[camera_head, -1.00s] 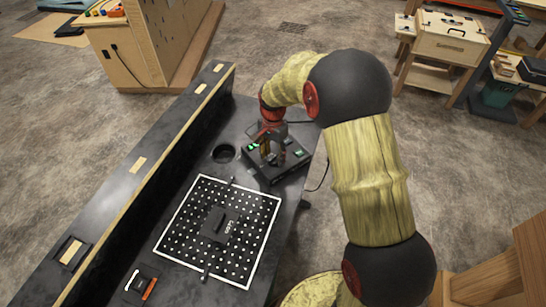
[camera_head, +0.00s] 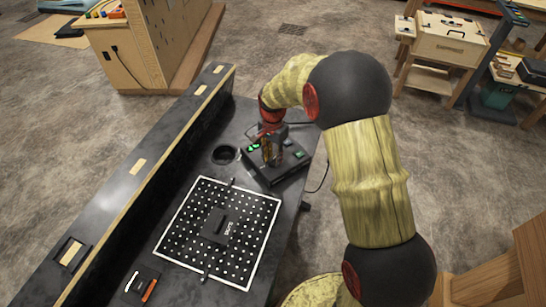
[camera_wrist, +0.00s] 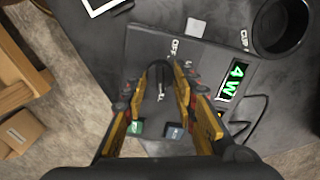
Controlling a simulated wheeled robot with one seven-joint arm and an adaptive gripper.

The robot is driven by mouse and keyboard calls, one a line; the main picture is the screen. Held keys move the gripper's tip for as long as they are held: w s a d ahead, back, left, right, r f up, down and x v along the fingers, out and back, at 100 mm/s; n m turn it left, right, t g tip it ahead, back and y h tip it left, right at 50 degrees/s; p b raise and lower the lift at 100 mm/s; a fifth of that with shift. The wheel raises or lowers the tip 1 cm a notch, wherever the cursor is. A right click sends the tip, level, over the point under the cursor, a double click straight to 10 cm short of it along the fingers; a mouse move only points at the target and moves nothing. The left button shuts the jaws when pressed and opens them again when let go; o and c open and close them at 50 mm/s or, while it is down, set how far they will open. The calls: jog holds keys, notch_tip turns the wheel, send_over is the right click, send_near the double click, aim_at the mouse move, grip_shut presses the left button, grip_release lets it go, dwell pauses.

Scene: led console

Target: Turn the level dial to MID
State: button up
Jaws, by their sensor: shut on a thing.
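The dark console box (camera_head: 270,177) sits on the bench, with my gripper (camera_head: 272,158) reaching down onto its top. In the wrist view the console (camera_wrist: 205,65) shows a lit green display (camera_wrist: 233,80) that seems to read "4 W". White lettering that looks like "OFF" is printed near the dial. The dark level dial (camera_wrist: 160,73) lies between the fingertips of my gripper (camera_wrist: 160,80), which is shut on it. The fingers cover much of the dial, and I cannot tell its exact setting. A green button (camera_wrist: 136,127) and a dark blue one (camera_wrist: 174,132) show below.
A round dark cup or hole (camera_head: 224,155) lies just left of the console. A perforated board (camera_head: 188,232) with a white border and a dark block (camera_head: 215,225) lies nearer. A long raised ledge (camera_head: 140,180) runs along the left. A cable (camera_head: 322,180) trails off the right edge.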

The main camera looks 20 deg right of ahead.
jog(key=shift+n+p, duration=0.3)
jog(key=shift+p, duration=0.05)
jog(key=shift+r+n+p, duration=0.15)
jog(key=shift+n+p, duration=0.35)
jog(key=shift+p, duration=0.05)
jog(key=n+p, duration=0.2)
jog(key=n, duration=0.1)
jog(key=shift+p, duration=0.3)
jog(key=n+p, duration=0.2)
jog(key=n, duration=0.3)
jog(key=shift+w+a+p, duration=0.1)
jog(key=shift+p, duration=0.2)
jog(key=o, duration=1.2)
jog(key=shift+c, duration=0.2)
